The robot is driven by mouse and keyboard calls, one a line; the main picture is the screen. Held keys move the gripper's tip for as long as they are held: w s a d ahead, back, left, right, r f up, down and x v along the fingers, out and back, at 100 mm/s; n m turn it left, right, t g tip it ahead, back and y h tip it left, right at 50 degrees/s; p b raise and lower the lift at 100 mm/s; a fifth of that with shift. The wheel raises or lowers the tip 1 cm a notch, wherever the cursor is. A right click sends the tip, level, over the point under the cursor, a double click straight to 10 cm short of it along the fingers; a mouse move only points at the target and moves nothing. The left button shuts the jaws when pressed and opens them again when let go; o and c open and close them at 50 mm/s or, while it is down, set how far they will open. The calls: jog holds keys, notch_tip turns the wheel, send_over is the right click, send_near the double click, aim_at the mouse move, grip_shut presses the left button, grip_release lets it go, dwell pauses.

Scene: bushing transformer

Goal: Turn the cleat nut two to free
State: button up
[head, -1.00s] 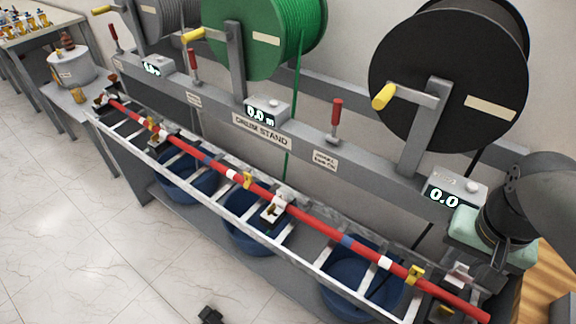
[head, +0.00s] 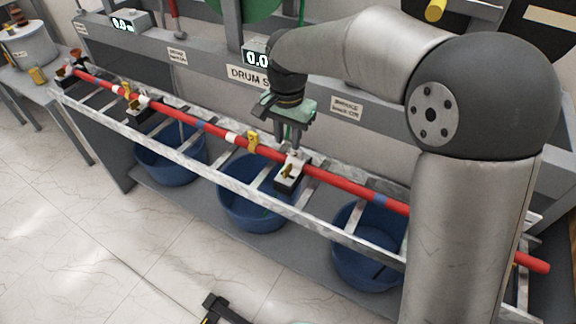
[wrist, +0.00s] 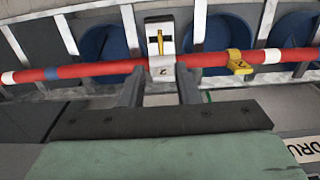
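The cleat numbered 2 (wrist: 162,58) is a white and dark block clamped over the red cable (wrist: 95,70) in the middle of the ladder tray; it also shows in the head view (head: 291,176). Its nut (wrist: 158,42) is a small yellow piece on the cleat's far face in the wrist view, and it looks brass-coloured in the head view (head: 287,171). My gripper (wrist: 160,88) is open, with one finger on each side of the cleat's near end. In the head view my gripper (head: 293,148) points down just above and behind the cleat. Whether a finger touches is unclear.
A yellow tag marked 2 (wrist: 240,62) hangs on the cable beside the cleat. The ladder tray (head: 222,180) runs below, with blue tubs (head: 255,212) under it. The drum stand's beam (head: 195,65) is behind. Another cleat (head: 137,105) sits further left.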

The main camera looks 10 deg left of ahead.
aim_at(287, 167)
notch_tip(287, 167, down, 11)
jog(key=shift+r, duration=0.2)
grip_shut()
